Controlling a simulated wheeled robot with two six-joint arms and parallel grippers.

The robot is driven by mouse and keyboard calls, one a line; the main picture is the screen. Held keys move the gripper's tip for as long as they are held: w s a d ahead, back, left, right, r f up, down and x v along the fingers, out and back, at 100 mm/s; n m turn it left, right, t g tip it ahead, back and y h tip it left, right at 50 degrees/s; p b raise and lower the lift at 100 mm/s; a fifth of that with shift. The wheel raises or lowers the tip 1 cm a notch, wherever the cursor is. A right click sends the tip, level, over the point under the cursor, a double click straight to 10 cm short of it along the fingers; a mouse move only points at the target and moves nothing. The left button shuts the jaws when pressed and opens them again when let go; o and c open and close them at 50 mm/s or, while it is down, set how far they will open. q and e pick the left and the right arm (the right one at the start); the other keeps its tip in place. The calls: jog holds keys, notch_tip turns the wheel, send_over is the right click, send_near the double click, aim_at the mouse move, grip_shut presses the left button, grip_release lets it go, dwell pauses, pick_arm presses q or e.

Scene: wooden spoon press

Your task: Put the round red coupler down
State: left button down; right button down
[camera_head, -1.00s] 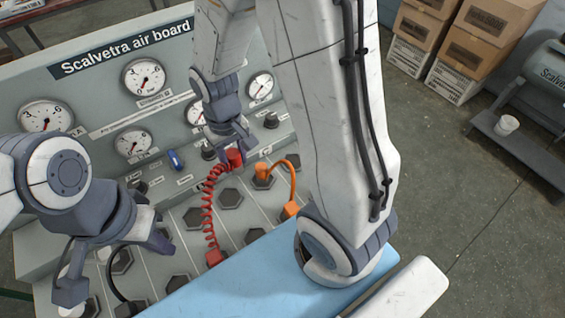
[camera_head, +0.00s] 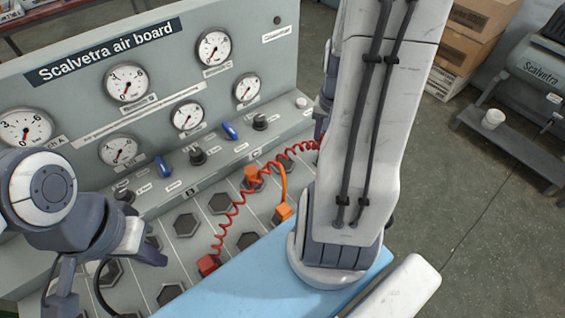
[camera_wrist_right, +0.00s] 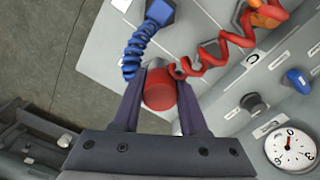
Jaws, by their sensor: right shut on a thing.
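The round red coupler (camera_wrist_right: 157,92) sits between the two fingers of my right gripper (camera_wrist_right: 160,84) in the right wrist view; the gripper is shut on it. A coiled red hose (camera_wrist_right: 208,52) runs from beside it.
The grey air board (camera_head: 168,262) has several dark hexagonal sockets, gauges and knobs. An orange hose (camera_head: 283,182) loops close to the red one. A blue coupler (camera_wrist_right: 159,11) with a coiled blue hose (camera_wrist_right: 133,50) lies close to my right gripper. A light blue surface (camera_head: 225,290) is in front.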

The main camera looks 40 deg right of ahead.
jog(key=w+a+f, duration=0.2)
jog(key=w, duration=0.1)
jog(key=w+a+f, duration=0.1)
jog(key=w+f, duration=0.1)
jog(key=w, duration=0.1)
jog(key=w+a+f, duration=0.2)
jog(key=w+f, duration=0.1)
jog(key=shift+w+a, duration=0.3)
jog(key=shift+w, duration=0.1)
jog(key=shift+f+p, duration=0.3)
jog(key=shift+f, duration=1.65)
jog(key=shift+f, duration=0.1)
jog(key=shift+c, duration=2.2)
grip_release()
